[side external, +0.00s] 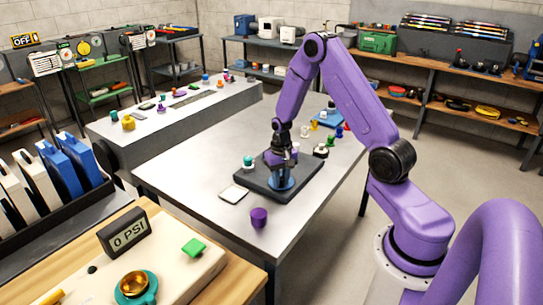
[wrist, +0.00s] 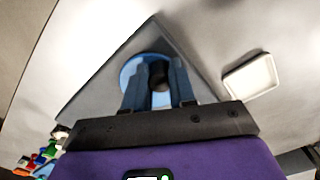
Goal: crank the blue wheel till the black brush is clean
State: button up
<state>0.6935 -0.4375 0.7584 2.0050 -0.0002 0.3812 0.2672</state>
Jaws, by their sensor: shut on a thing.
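The blue wheel (side external: 279,182) sits on a dark square plate (side external: 303,182) on the grey table. My gripper (side external: 282,164) points down over the wheel. In the wrist view, the wheel (wrist: 128,70) shows as a light blue disc partly covered by my fingers. My gripper (wrist: 158,78) is shut on a dark knob (wrist: 159,72) at the wheel; the fingers hide much of it. I cannot make out the black brush for certain in either view.
A pale square tray (side external: 233,194) lies left of the plate; it also shows in the wrist view (wrist: 250,77). A purple cup (side external: 259,217) stands near the table's front edge. A teal-topped piece (side external: 248,161) and several small coloured pieces stand around the plate.

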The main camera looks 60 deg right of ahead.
jog(key=shift+s+d+r, duration=0.1)
jog(key=shift+s+d, duration=0.3)
jog(key=shift+d, duration=0.15)
jog(key=shift+s+d, duration=0.15)
jog(key=shift+d, duration=0.5)
jog(key=shift+s+d, duration=0.1)
jog(key=shift+d, duration=0.4)
